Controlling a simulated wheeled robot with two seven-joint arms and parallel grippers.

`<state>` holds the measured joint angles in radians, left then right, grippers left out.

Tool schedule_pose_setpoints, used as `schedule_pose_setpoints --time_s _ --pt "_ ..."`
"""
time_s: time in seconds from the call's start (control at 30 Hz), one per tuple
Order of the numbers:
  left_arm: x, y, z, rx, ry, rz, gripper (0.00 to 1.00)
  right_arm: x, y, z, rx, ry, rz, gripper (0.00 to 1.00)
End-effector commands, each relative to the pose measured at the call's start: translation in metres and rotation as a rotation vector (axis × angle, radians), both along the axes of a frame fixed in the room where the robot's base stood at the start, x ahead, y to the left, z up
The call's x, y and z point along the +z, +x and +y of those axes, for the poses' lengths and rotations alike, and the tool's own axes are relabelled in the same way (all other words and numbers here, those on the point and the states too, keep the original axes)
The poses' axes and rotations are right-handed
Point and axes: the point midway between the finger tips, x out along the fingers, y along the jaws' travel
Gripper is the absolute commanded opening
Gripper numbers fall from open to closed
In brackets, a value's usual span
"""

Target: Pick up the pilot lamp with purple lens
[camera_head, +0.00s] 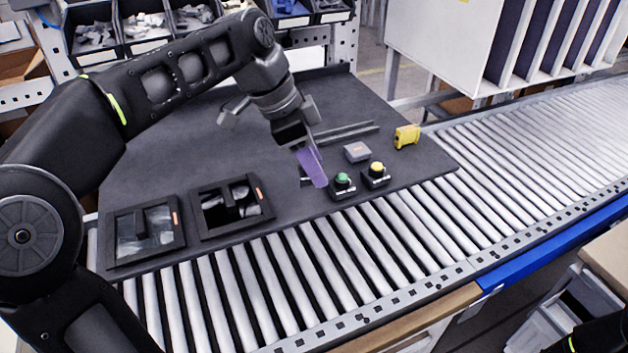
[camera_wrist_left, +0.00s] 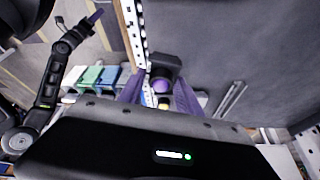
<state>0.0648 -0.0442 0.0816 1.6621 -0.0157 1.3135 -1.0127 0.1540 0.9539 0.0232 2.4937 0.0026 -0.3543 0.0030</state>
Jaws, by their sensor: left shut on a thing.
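The pilot lamp with purple lens (camera_wrist_left: 161,82) shows in the left wrist view as a dark body with a round purple lens, between my left gripper's purple fingers. My left gripper (camera_head: 314,170) is shut on it, low over the dark mat. In the head view the fingers mostly hide this lamp. A lamp with green lens (camera_head: 342,182) and a lamp with yellow lens (camera_head: 376,172) stand just right of the fingers. My right gripper (camera_wrist_left: 95,17) shows small at the upper left of the left wrist view; its opening cannot be made out.
Two black trays (camera_head: 178,242) lie on the mat (camera_head: 150,170) at left. A grey box (camera_head: 357,151), a yellow device (camera_head: 407,136) and thin rails lie right of the gripper. A roller conveyor (camera_head: 400,235) runs along the front. Parts bins (camera_head: 92,35) stand behind.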

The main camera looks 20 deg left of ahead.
Motion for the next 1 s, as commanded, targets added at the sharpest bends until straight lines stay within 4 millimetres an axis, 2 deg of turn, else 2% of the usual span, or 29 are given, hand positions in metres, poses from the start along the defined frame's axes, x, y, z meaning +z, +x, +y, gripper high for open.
schedule_pose_setpoints --time_s 0.1,0.13,0.27,1.0 --pt "0.024 0.001 -0.001 -0.001 0.0 -0.003 0.0 -0.001 0.0 0.0 0.0 0.0 0.0 0.36" --pt "0.032 0.001 -0.001 -0.001 0.001 -0.003 0.0 0.005 0.0 0.0 0.0 0.0 0.0 0.36" --pt "0.046 0.0 0.0 -0.001 0.001 0.0 0.0 0.013 -0.001 0.0 -0.001 -0.002 0.004 0.36" --pt "0.047 0.0 0.0 0.0 0.0 0.0 0.0 0.012 -0.002 -0.001 -0.001 -0.003 0.005 0.36"
